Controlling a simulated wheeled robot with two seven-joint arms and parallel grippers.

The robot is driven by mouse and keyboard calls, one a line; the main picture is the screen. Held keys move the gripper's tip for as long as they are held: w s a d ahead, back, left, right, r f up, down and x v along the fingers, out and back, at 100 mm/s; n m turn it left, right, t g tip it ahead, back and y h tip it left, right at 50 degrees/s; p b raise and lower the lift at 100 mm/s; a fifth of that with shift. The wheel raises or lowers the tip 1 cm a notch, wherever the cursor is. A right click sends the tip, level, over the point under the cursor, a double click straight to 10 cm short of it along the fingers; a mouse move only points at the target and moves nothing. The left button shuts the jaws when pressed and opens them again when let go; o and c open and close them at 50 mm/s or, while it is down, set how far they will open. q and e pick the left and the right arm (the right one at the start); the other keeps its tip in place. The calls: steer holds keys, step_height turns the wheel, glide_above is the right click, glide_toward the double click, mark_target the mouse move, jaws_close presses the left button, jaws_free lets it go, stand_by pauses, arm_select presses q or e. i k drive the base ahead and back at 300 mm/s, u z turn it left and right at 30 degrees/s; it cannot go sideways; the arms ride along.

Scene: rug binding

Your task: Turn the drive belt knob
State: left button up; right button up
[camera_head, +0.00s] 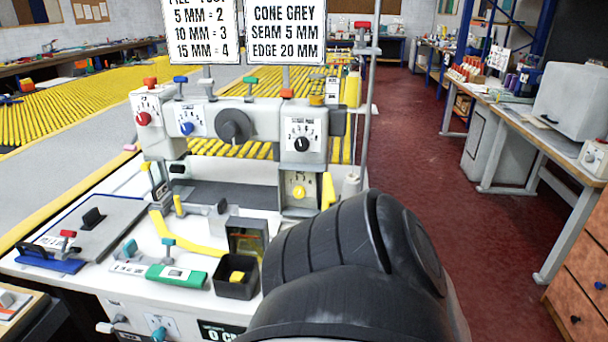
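A white binding machine (262,117) stands on the worktable and carries several knobs. They include a red knob (143,119), a blue knob (187,128), a large dark grey round knob (233,126), a black knob (302,143) under a small label, and a yellow knob (299,191). The labels are too small to tell which one is the drive belt knob. A large black link of my arm fills the lower right and covers the table's right part. Neither gripper shows in the head view.
On the white table (190,220) are a black bin (237,290) with a yellow piece, a green tool (177,276) and a blue clamp (50,262). Two signs (283,32) stand above the machine. A thin pole (368,100) rises at its right. Red floor (420,150) lies open beyond.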

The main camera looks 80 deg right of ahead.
mark_target(299, 192)
steer(key=k, duration=0.65)
steer(key=z, duration=0.9)
